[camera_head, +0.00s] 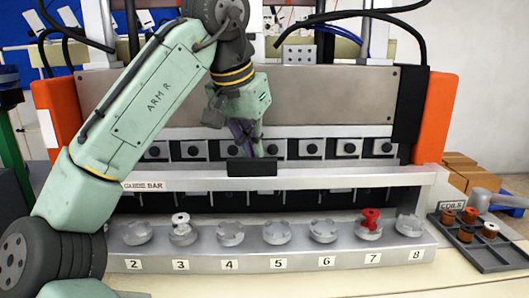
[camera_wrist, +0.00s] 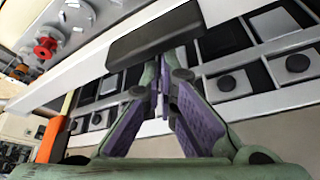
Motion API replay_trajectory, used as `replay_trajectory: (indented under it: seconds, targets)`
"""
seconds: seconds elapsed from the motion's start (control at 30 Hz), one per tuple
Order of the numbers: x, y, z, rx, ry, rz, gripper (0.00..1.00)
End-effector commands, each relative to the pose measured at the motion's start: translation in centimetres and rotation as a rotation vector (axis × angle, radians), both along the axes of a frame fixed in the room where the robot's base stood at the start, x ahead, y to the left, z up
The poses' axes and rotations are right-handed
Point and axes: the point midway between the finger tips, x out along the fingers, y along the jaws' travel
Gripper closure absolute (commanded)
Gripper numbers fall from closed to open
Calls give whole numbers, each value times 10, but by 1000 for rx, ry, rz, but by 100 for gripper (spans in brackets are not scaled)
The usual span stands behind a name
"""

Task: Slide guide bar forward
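The guide bar (camera_head: 318,181) is a long light-grey bar across the machine, labelled GUIDE BAR at its left. A black block handle (camera_head: 252,167) stands at its middle. The bar (camera_wrist: 75,82) and the handle (camera_wrist: 153,38) also show in the wrist view. My gripper (camera_head: 258,154) points down just behind the handle. In the wrist view, its purple-padded fingers (camera_wrist: 165,72) converge to nearly closed tips at the handle's near edge. The fingers lie side by side along the handle's length, not around it. The tips are partly hidden, so I cannot tell whether they touch it.
Several round grey holders stand on the numbered front ledge (camera_head: 290,265); a red spool (camera_head: 370,220) is at 7 and a whitish one (camera_head: 181,223) at 3. A coil tray (camera_head: 478,256) lies at right. Orange side posts (camera_head: 436,118) flank the machine. Square black-knobbed units (camera_head: 306,149) line the back.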

Motion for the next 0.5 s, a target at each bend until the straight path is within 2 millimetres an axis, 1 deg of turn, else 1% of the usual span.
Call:
replay_trajectory:
  seconds: [0.03,0.5]
  targets:
    - [-2,2,-14,-1,0,2,100]
    - [-26,2,-14,0,0,3,100]
